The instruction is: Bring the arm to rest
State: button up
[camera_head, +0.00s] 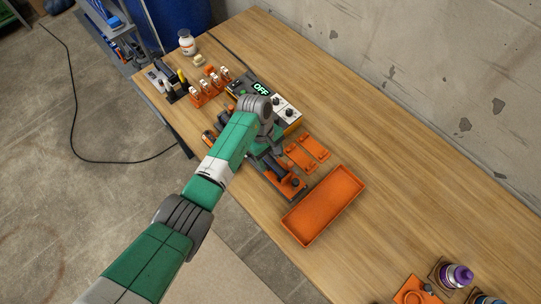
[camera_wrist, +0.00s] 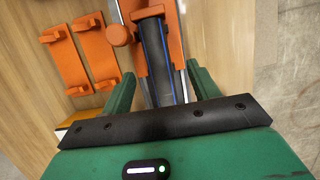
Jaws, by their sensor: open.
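My green arm (camera_head: 228,140) reaches over the wooden workbench in the head view, with its wrist bent down. My gripper (camera_wrist: 162,78) is open, its two green fingers at either side of a dark pipe with a blue line (camera_wrist: 152,55). The pipe lies in an orange fixture (camera_wrist: 173,22). I cannot tell whether the fingers are beside the pipe or above it. In the head view the arm hides most of the gripper, while part of the orange fixture (camera_head: 293,186) shows near the bench's front edge.
Two orange brackets (camera_wrist: 85,50) lie beside the fixture. An empty orange tray (camera_head: 323,205) stands to its right. A control box reading OFF (camera_head: 262,90) and an orange rack (camera_head: 207,92) stand behind. A purple-topped container (camera_head: 456,275) is at lower right. The bench's wall side (camera_head: 390,165) is clear.

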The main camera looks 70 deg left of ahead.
jog(key=shift+r+p, duration=3.1)
jog(key=shift+r, duration=0.05)
